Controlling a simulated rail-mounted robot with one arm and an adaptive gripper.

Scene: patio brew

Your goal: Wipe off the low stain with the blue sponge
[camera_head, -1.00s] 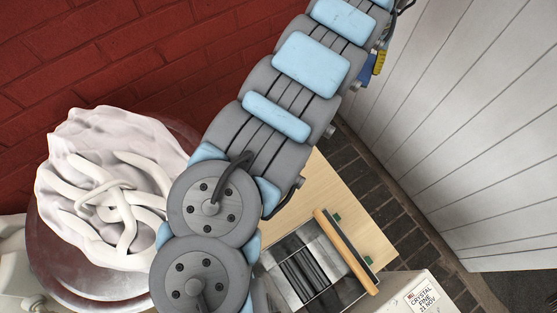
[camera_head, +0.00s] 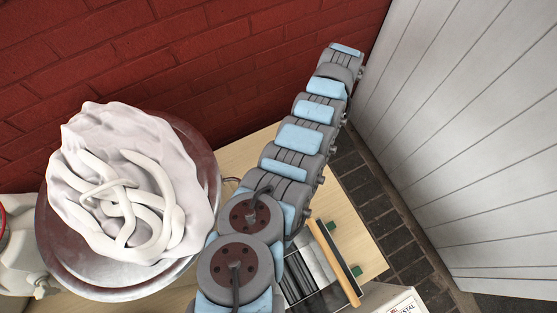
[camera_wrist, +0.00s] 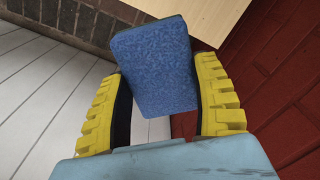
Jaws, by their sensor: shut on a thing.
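The blue sponge (camera_wrist: 155,68) is a rectangular block in the wrist view, sitting between the two yellow fingers of my gripper (camera_wrist: 160,75). My gripper is shut on it, and its far end sticks out past the fingertips. In the head view my arm reaches toward the corner of the red brick wall and the white boards; its end, the gripper and the sponge are hidden there. No stain can be made out in either view.
A red brick wall (camera_head: 250,60) stands at the back, white boards (camera_head: 460,130) at the right. A wooden table (camera_head: 350,225) holds a box-like machine with a wooden bar (camera_head: 335,262). A round metal pan (camera_head: 55,235) with a white knotted mass (camera_head: 130,190) is at left. Dark brick floor (camera_head: 385,210) shows between.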

